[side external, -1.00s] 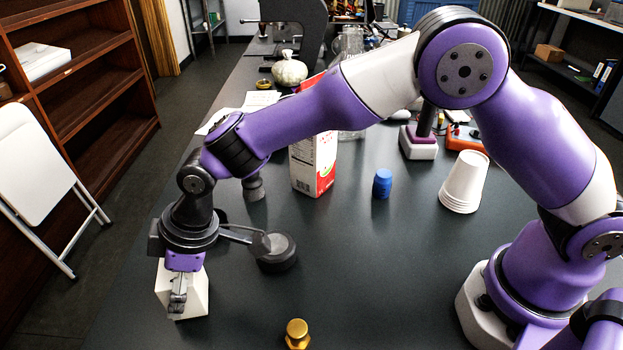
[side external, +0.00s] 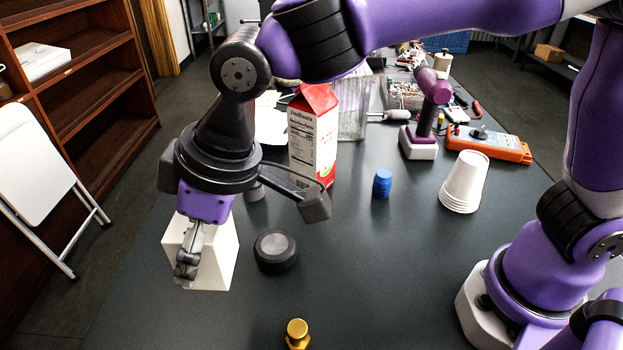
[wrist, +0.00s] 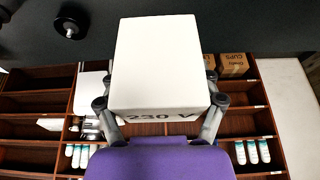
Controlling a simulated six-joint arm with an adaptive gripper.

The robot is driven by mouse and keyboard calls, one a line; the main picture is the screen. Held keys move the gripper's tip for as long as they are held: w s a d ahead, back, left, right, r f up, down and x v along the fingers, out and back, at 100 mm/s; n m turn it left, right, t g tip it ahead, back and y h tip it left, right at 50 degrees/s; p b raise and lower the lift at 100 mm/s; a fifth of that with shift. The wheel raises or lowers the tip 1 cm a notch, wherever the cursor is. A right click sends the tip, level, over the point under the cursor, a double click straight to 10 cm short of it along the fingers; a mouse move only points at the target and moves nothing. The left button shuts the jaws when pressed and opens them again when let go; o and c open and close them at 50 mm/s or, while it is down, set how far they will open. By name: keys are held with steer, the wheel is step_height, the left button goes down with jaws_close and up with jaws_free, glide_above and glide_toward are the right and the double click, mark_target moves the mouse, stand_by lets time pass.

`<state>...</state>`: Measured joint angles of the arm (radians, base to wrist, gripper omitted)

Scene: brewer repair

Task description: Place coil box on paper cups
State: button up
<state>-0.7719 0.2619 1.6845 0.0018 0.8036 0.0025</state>
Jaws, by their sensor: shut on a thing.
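The coil box is a white block (side external: 213,262) held in my gripper (side external: 187,268) at the left of the table in the side view. It appears raised above the table. In the wrist view the coil box (wrist: 158,62) fills the space between the two fingers and bears the print "230 V". My gripper is shut on it. The paper cups (side external: 464,182) are a white upside-down stack standing on the table at the right, well apart from my gripper.
A red and white carton (side external: 314,135), a blue cap-like piece (side external: 382,184), a black round part (side external: 275,251) and a brass fitting (side external: 297,333) stand on the dark table (side external: 370,280). A purple drill (side external: 428,115) and an orange meter (side external: 493,144) are behind the cups.

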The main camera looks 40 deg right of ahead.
steer(key=w+d+r+m+t+h, duration=0.1)
steer(key=d+r+m+h, duration=0.3)
steer(key=d, duration=0.8)
steer(key=w+d+r+m, duration=0.1)
steer(key=d+r+m, duration=0.35)
steer(key=d, duration=0.85)
steer(key=m+g+h, duration=0.1)
steer(key=m+h, duration=0.1)
steer(key=m, duration=0.7)
glide_above(473, 156)
steer(key=f, duration=0.6)
steer(key=shift+a+f, duration=0.2)
steer(key=shift+a, duration=0.05)
steer(key=shift+d+f, duration=0.2)
steer(key=shift+f, duration=1.95)
steer(key=shift+f, duration=0.15)
steer(key=o, duration=1.3)
